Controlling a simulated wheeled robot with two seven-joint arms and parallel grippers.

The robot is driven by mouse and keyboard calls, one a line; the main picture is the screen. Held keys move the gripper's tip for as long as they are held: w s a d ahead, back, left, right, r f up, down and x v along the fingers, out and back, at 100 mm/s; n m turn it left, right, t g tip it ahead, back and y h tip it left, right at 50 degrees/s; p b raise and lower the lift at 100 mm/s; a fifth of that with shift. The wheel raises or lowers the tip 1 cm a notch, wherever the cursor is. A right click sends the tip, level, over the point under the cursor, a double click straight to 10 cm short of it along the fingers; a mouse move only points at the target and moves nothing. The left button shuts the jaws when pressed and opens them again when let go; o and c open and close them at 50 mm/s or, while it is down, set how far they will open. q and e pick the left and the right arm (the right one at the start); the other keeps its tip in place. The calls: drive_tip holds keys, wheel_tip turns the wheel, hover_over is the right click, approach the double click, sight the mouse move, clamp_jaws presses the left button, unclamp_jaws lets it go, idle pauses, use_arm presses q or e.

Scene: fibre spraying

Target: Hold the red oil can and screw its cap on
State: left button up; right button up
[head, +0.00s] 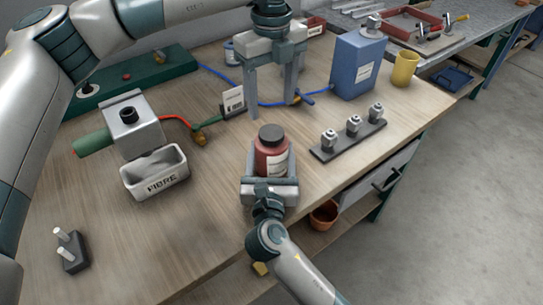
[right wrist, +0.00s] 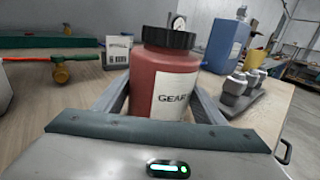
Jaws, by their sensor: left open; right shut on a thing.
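My right gripper (head: 269,182) is shut around the can's body from the front. In the right wrist view the red oil can (right wrist: 165,85) stands between the fingers, with the label "GEAR" and the black cap (right wrist: 170,38) level on top. My left gripper (head: 271,104) is open and empty, pointing down behind the can and above its cap, apart from it.
A blue can (head: 357,66), a yellow cup (head: 404,69) and a rack (head: 347,140) with several metal fittings stand to the right. A "FIBRE" bin (head: 155,180) and a small white card (head: 233,101) are to the left.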

sight(272, 132)
use_arm(q)
drive_tip(key=n, duration=0.4)
drive_tip(key=shift+n, duration=0.4)
drive_tip(key=shift+f, duration=0.1)
drive_tip(key=shift+f, duration=3.9)
drive_tip(key=shift+c, duration=0.5)
